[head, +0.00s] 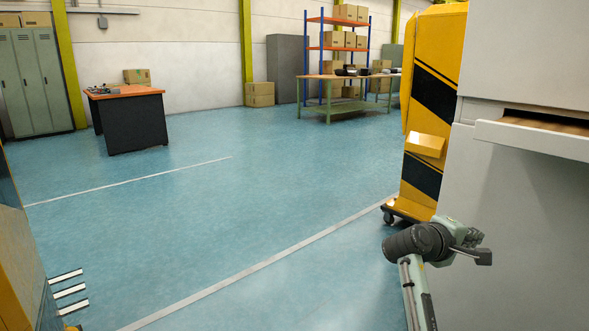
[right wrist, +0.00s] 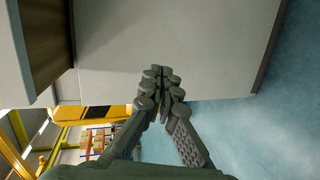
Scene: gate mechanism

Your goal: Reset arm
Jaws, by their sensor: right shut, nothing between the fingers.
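My right gripper (head: 478,248) is at the lower right of the head view, in front of the light grey cabinet (head: 520,230). In the right wrist view its fingertips (right wrist: 160,95) meet, with nothing between them. The cabinet's plain side (right wrist: 180,45) fills the upper part of that view, beyond the fingers. I cannot tell how far the fingers are from it. My left gripper is not in view.
A slot with a protruding ledge (head: 535,139) is above my right gripper. A yellow and black wheeled unit (head: 431,110) stands beside the cabinet. Blue floor (head: 220,220) is open at centre and left. An orange-topped workbench (head: 128,118) and a green table (head: 345,80) are farther back.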

